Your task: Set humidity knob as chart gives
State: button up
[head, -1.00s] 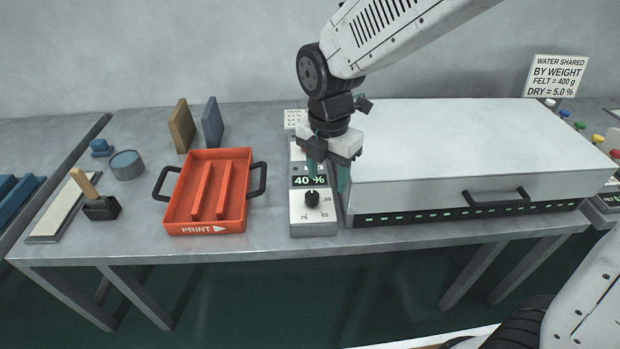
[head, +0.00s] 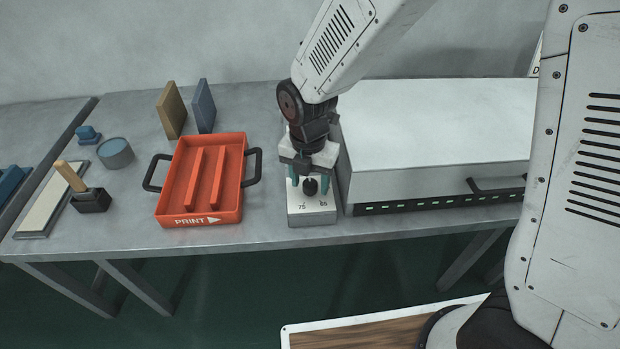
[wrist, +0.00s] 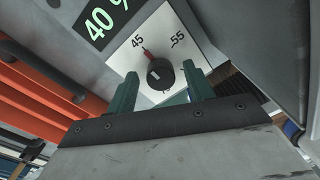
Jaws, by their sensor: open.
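The humidity knob (head: 310,186) is a round black dial on the pale control box (head: 312,217) at the table's front. In the wrist view the knob (wrist: 160,74) has a red pointer near the 45 mark, with 55 to its right. The display (wrist: 104,18) there reads 40 %, partly cut off. My gripper (head: 310,185) points down over the box. Its two green fingers stand open on either side of the knob, and I cannot tell whether they touch it. The chart is not readable now; my wrist covers the box's back part.
An orange tray (head: 235,205) marked PRINT stands left of the control box. A large white-topped unit (head: 430,120) with a black handle stands close on the right.

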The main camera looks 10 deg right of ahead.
jog(key=c, duration=1)
jog(key=shift+o, duration=0.2)
